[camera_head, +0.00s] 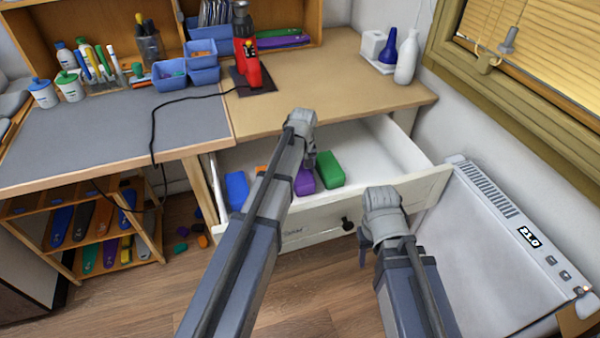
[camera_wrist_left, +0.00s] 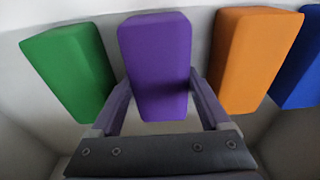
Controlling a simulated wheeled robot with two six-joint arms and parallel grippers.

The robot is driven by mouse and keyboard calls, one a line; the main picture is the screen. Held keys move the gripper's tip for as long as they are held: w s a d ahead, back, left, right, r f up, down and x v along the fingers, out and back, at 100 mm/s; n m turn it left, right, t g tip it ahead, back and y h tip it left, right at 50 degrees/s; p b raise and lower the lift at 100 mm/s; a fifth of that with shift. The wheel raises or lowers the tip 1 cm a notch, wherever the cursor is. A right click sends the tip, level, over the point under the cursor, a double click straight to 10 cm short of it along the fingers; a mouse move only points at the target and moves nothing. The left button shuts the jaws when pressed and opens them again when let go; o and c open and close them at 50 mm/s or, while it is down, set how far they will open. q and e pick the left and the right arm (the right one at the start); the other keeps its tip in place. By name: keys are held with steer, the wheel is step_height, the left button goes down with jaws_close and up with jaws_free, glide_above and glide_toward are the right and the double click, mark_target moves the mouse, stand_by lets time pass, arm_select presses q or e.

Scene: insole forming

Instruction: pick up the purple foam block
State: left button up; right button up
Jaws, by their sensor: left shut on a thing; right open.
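The purple foam block (camera_head: 304,182) is in the open white drawer (camera_head: 385,150), between the green block and the orange block. In the left wrist view the purple block (camera_wrist_left: 156,60) stands between the two fingers of my left gripper (camera_wrist_left: 157,105), which is shut on it. In the head view my left gripper (camera_head: 310,162) reaches down into the drawer and its arm partly covers the block row. My right gripper (camera_head: 362,248) is open and empty in front of the drawer, near its dark knob. Its fingers are partly hidden by the wrist.
A green block (camera_head: 329,169), an orange block (camera_wrist_left: 256,58) and a blue block (camera_head: 237,190) also sit in the drawer. The drawer's front panel (camera_head: 410,190) is a raised edge. A white heater (camera_head: 505,235) stands at the right. The drawer's right part is empty.

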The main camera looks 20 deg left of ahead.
mark_target(300, 171)
arm_select(q)
step_height(300, 171, up, 10)
steer(key=p, duration=0.9)
steer(key=shift+f, duration=0.1)
steer(key=shift+f, duration=0.1)
